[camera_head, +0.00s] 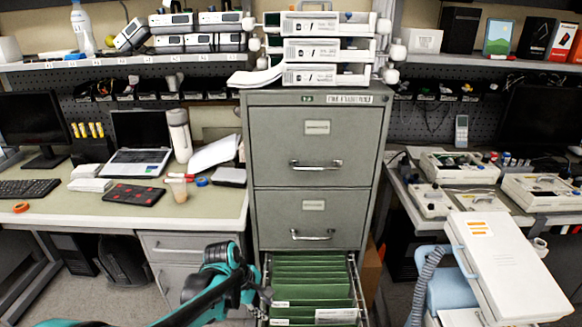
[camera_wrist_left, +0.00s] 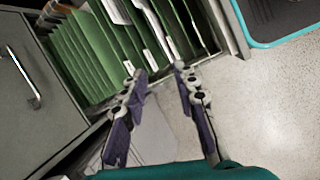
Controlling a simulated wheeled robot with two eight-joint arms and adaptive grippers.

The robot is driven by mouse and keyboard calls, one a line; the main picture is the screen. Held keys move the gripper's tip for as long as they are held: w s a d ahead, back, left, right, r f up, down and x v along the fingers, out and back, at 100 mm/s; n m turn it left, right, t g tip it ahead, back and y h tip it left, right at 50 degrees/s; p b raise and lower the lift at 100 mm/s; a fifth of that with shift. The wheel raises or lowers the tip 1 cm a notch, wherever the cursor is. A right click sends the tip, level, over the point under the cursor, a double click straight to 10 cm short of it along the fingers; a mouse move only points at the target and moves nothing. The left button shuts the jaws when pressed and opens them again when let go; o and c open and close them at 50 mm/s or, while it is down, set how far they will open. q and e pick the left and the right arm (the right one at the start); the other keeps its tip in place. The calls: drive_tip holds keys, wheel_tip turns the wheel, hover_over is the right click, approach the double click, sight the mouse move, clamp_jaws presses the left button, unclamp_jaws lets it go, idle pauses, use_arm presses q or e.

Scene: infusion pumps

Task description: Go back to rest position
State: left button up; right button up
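My left arm comes in from the bottom left in the head view, and its gripper (camera_head: 262,296) is over the left edge of the open bottom drawer. In the left wrist view my left gripper (camera_wrist_left: 159,72) has its two fingers apart with nothing between them. The drawer is full of green hanging folders (camera_head: 312,283), which also show in the wrist view (camera_wrist_left: 85,50), just beyond the fingertips. I cannot tell whether the fingers touch the drawer. My right gripper is in neither view.
A grey filing cabinet (camera_head: 312,145) stands in the middle with infusion pumps (camera_head: 328,50) stacked on top. A desk with a laptop (camera_head: 140,140) is at the left. A bench with devices (camera_head: 460,167) and a white machine (camera_head: 507,265) are at the right. Bare floor (camera_wrist_left: 275,110) lies beside the drawer.

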use_arm(q)
drive_tip(key=s+a+r+m+t+y, duration=0.1)
drive_tip(key=s+a+r+m+t, duration=0.1)
drive_tip(key=s+a+r+m, duration=0.2)
drive_tip(key=s+a+r+m+t+y, duration=0.2)
drive_tip(key=s+a+r+m, duration=0.3)
drive_tip(key=s+m, duration=0.5)
drive_tip(key=shift+s+a+t+y, duration=0.3)
drive_tip(key=shift+s+a+t, duration=0.2)
drive_tip(key=shift+s+t, duration=0.5)
drive_tip(key=shift+s, duration=0.2)
